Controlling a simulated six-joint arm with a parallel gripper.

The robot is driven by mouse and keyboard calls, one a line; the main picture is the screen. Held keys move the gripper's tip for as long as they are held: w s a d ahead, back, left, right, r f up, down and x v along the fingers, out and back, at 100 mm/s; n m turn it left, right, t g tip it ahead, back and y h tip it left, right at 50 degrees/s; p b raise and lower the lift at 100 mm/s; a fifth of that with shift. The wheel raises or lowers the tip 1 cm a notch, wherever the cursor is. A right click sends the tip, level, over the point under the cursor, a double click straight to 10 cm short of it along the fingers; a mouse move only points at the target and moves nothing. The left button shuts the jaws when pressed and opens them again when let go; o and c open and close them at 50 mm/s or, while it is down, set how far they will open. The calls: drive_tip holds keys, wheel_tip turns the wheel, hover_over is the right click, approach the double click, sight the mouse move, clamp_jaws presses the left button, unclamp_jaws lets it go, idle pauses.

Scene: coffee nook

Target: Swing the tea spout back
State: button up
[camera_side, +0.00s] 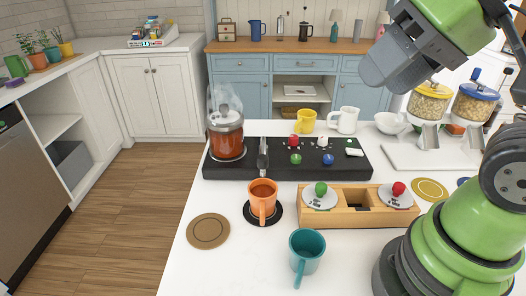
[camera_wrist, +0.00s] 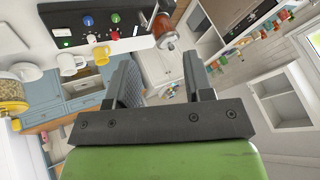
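The orange cup holds brown liquid and stands on a black round coaster (camera_side: 278,217). The glass tea vessel (camera_side: 227,140) stands on the machine's left end, with steam over it; it also shows in the wrist view (camera_wrist: 164,32). My gripper (camera_side: 382,68) is high at the upper right, well away from the spout. In the wrist view its fingers (camera_wrist: 160,82) are apart with nothing between them.
Several coloured knobs, including a green one (camera_side: 296,159) and a blue one (camera_side: 328,159), sit on the machine. A teal mug (camera_side: 306,249) and a wooden holder (camera_side: 340,218) stand in front. Yellow (camera_side: 306,121) and white (camera_side: 347,120) mugs stand behind. The counter's front left is mostly free.

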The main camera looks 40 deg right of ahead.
drive_tip(key=w+a+f+n+g, duration=0.1)
drive_tip(key=w+n+g, duration=0.2)
drive_tip(key=w, duration=0.6)
drive_tip(key=n+g+h, duration=0.2)
drive_tip(key=g, duration=0.2)
hover_over(263, 157)
wheel_tip(263, 157, down, 9)
drive_tip(key=shift+r, duration=0.15)
wheel_tip(263, 157, down, 9)
drive_tip(key=shift+f, duration=0.2)
clamp_jaws()
